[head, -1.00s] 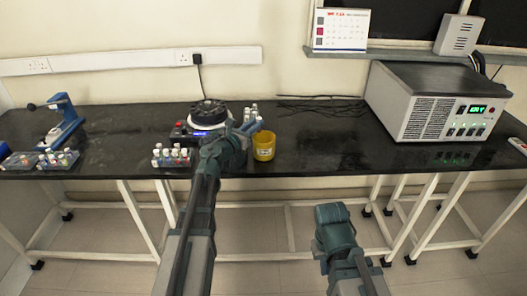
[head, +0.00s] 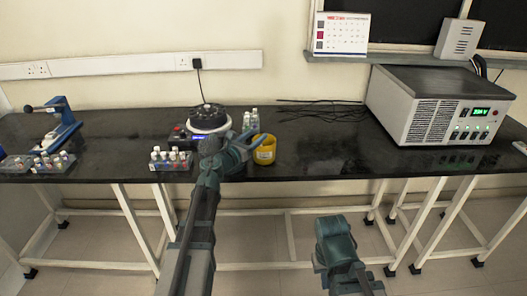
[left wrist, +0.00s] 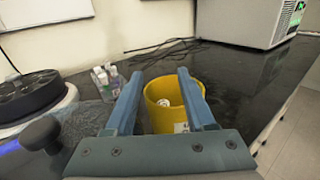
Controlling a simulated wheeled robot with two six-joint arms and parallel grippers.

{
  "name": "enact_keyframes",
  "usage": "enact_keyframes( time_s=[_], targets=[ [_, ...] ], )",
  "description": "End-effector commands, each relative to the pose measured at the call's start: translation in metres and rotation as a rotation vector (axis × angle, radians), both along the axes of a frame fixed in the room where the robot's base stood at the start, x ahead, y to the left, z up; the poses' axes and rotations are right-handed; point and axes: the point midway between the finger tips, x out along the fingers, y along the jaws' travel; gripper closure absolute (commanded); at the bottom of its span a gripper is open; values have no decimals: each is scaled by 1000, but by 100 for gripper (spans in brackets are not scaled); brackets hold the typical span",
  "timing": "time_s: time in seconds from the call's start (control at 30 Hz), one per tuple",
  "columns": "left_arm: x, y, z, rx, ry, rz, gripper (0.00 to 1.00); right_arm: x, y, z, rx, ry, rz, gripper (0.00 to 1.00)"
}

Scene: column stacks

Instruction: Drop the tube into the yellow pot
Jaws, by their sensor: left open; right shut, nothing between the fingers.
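The yellow pot (head: 265,152) stands upright near the bench's front edge. It also shows in the left wrist view (left wrist: 190,88), just beyond and between my left fingers. A small white round end, apparently the tube (left wrist: 169,103), shows inside the pot; the rest of it is hidden by the pot and fingers. My left gripper (left wrist: 161,75) is open and empty, with its blue fingers spread at the pot's near side. It also shows in the head view (head: 248,142). My right gripper (head: 335,236) is shut and empty, low in front of the bench; its fingertips are hard to make out.
A round dark-topped device (head: 208,117) stands left of the pot. Several small bottles (head: 251,118) stand behind the pot. A rack of capped vials (head: 170,159) is at the front left. A grey instrument box (head: 435,105) stands right. The bench between pot and box is clear, with black cables behind.

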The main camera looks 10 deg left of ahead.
Motion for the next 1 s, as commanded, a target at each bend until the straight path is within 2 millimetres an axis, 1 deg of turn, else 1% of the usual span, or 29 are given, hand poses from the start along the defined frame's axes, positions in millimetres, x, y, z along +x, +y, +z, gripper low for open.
enact_keyframes(
  time_s=[0.17, 0.27, 0.37, 0.6, 0.7, 0.83, 1.0],
  targets=[
    [-2, 1, 0, 0, 0, 0, 45, 0, 0, 0, 0, 0, 0, 100],
    [-12, 3, 0, 0, 0, 1, 45, 0, 0, 0, 0, 0, 0, 100],
    [-30, 8, 0, 0, 0, 3, 45, 0, 0, 0, 0, 0, 0, 100],
    [-81, 25, 0, 0, 0, 3, 45, 0, 0, 0, 0, 0, 0, 100],
    [-99, 31, 0, 0, 0, 3, 45, 0, 0, 0, 0, 0, 0, 100],
    [-116, 38, 0, 0, 0, 2, 45, 0, 0, 0, 0, 0, 0, 100],
    [-129, 42, 0, 0, 0, 1, 45, 0, 0, 0, 0, 0, 0, 100]
  ],
)
